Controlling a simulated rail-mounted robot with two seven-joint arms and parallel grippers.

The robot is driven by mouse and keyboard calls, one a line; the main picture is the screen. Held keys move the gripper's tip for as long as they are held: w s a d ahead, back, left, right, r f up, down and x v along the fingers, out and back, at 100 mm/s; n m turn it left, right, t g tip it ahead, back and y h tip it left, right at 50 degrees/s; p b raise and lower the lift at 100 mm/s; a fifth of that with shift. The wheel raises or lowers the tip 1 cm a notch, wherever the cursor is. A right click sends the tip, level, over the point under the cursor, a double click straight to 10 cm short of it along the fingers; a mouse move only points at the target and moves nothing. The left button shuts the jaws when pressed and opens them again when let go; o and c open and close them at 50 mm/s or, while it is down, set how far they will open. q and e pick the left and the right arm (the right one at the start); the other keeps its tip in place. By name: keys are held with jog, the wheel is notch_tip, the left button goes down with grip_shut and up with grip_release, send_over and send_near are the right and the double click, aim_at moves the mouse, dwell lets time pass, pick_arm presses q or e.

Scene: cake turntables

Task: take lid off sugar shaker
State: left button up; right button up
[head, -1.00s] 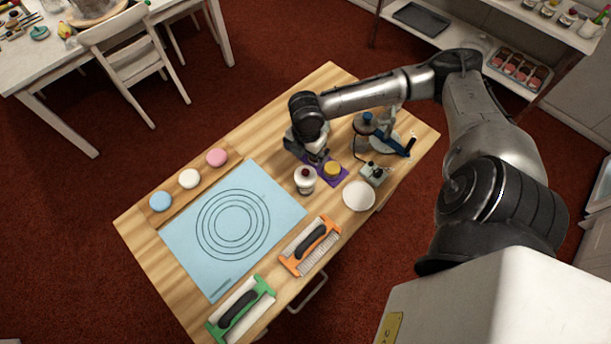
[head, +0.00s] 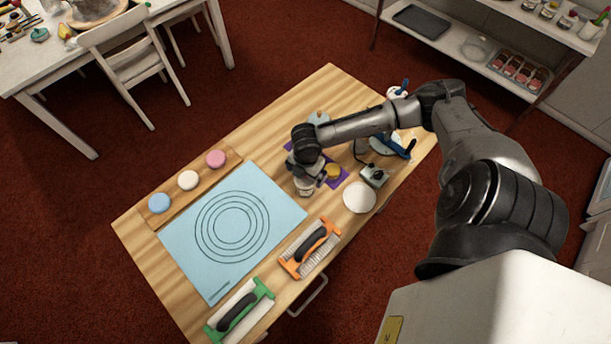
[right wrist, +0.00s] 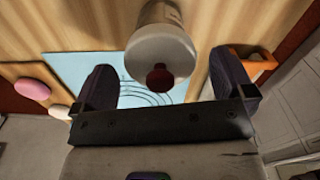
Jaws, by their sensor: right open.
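The sugar shaker is a pale jar (right wrist: 160,45) with a dark red knob (right wrist: 159,77) on its lid. In the right wrist view it stands between the two dark fingers of my right gripper (right wrist: 163,68), which is open with a gap on both sides. In the head view my right gripper (head: 306,176) is over the shaker (head: 305,191) and hides most of it. The lid appears to be on the jar. My left gripper is not in view.
A purple mat with a yellow-topped item (head: 332,171) is close right of the gripper. A white round dish (head: 359,197), a small grey box (head: 374,175) and an orange-framed comb (head: 311,247) are near. A blue mat (head: 190,235) lies left.

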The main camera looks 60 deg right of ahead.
jog(key=shift+f, duration=0.6)
jog(key=shift+c, duration=0.2)
jog(key=c, duration=0.8)
jog(key=shift+r, duration=0.2)
